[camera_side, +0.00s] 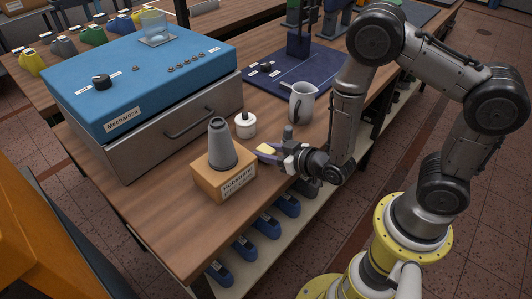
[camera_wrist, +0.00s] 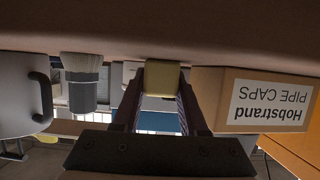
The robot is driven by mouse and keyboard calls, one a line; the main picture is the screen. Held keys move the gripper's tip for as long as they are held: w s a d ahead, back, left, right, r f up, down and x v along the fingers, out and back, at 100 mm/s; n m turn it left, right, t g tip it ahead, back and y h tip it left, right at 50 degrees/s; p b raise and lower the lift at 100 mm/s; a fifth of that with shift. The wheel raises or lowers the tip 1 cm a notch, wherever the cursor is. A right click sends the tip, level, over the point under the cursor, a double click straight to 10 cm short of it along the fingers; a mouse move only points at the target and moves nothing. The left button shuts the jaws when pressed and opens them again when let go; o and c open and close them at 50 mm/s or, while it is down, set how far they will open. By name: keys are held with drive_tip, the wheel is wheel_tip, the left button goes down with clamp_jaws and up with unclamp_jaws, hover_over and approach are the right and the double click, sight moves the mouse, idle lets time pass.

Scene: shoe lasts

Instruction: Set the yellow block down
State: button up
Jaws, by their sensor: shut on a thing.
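The yellow block (camera_side: 266,149) is between the fingertips of my gripper (camera_side: 268,152), low over the wooden bench (camera_side: 150,205). In the wrist view, which is upside down, the block (camera_wrist: 161,77) sits between the two finger ends (camera_wrist: 160,95). The bench surface (camera_wrist: 160,30) runs along the top there, and the block meets its edge in the picture. I cannot tell whether the block touches the bench. The gripper is shut on it.
A cardboard box (camera_side: 222,183) labelled Hobstrand pipe caps, topped by a grey cone (camera_side: 221,145), stands just left. The blue-topped cabinet (camera_side: 150,75) is behind.

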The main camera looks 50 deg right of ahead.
sight(266, 149)
clamp_jaws()
drive_tip(key=shift+r, duration=0.5)
wheel_tip(266, 149, up, 3)
drive_tip(key=shift+f, duration=0.2)
drive_tip(key=r+v, duration=0.1)
drive_tip(key=v, duration=0.7)
drive_tip(key=w+d+r+v, duration=0.1)
drive_tip(key=r+v, duration=0.1)
drive_tip(key=v, duration=0.6)
drive_tip(key=shift+d+r, duration=0.2)
drive_tip(key=shift+d, duration=0.1)
